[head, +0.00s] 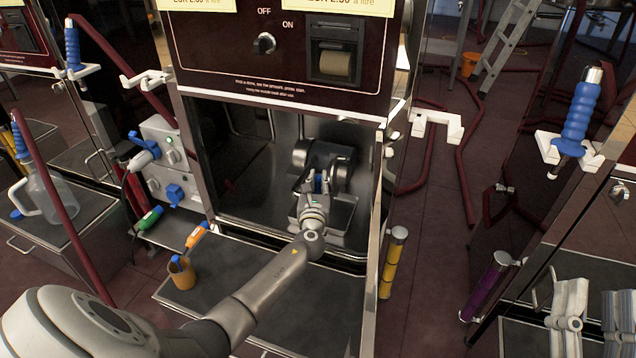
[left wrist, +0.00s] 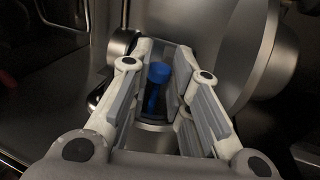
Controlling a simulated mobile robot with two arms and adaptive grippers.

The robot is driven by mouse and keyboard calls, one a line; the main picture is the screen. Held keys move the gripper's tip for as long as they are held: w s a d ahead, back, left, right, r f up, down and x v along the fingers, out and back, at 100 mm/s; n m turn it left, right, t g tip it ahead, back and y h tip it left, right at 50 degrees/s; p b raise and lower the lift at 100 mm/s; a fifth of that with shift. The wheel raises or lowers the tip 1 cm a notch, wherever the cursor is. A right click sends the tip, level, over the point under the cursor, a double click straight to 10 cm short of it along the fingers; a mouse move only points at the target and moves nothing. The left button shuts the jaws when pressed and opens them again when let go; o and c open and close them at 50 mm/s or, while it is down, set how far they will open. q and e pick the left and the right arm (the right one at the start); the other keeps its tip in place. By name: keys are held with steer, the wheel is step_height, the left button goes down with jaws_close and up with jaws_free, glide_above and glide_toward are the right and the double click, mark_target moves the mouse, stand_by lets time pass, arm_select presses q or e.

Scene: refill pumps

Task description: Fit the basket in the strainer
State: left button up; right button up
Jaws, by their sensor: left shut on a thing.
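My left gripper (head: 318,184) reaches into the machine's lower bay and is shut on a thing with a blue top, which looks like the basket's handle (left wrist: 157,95). In the left wrist view this blue, capped stem stands between the two fingers (left wrist: 165,75). The basket's lower part is mostly hidden by the fingers. The dark metal cylindrical housing (head: 335,157) behind the gripper looks like the strainer body; whether the basket is inside its opening cannot be told. My right gripper (head: 594,288) is at the lower right edge, with its fingers apart and nothing seen between them.
White brackets (head: 436,125) jut out beside the bay.

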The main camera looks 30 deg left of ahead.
arm_select(q)
steer(key=o, duration=0.8)
steer(key=shift+o, duration=0.2)
steer(key=shift+f, duration=0.1)
steer(key=shift+s+d, duration=0.1)
steer(key=shift+s+d+f, duration=0.15)
steer(key=shift+s+d, duration=0.2)
steer(key=shift+s, duration=0.15)
steer(key=v, duration=1)
steer(key=shift+s+r, duration=0.2)
steer(key=shift+s, duration=0.1)
